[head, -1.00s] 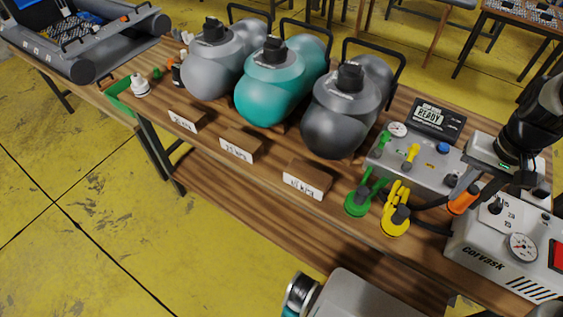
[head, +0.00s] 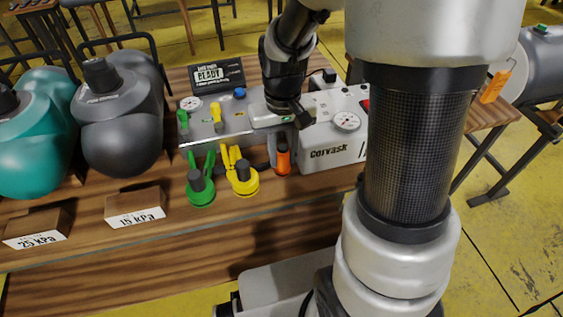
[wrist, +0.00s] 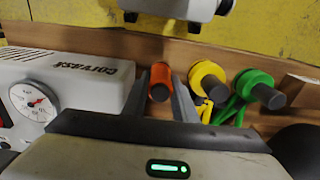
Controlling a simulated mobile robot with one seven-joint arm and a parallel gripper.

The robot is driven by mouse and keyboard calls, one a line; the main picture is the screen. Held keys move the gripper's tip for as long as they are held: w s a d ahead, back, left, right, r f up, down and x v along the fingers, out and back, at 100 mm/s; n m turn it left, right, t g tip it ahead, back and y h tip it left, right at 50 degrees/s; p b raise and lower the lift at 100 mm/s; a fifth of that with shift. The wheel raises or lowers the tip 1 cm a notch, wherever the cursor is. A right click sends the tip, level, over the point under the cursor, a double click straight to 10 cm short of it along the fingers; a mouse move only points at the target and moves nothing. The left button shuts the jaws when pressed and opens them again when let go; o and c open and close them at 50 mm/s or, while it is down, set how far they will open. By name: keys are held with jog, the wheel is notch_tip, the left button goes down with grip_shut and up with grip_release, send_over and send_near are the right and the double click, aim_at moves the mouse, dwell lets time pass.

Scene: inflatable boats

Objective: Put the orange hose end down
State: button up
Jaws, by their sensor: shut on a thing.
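The orange hose end (head: 283,162) hangs upright from my gripper (head: 283,146), just left of the white Corvask box. In the wrist view the orange hose end (wrist: 160,76) sits between the two fingers of my gripper (wrist: 159,94), which are shut on it.
The Corvask box (head: 318,150) with a gauge stands close on the right. A grey valve panel (head: 215,128) and a READY display (head: 218,76) are behind. Wooden blocks marked 15 kPa (head: 135,206) and 25 kPa (head: 38,228) lie left. Bare wood (head: 290,208) lies in front.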

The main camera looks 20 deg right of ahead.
aim_at(282, 163)
jog(key=shift+f+b, duration=0.3)
jog(key=shift+f, duration=1.25)
jog(key=shift+f, duration=0.1)
jog(key=shift+f, duration=0.15)
jog(key=o, duration=1)
jog(key=shift+o, duration=0.2)
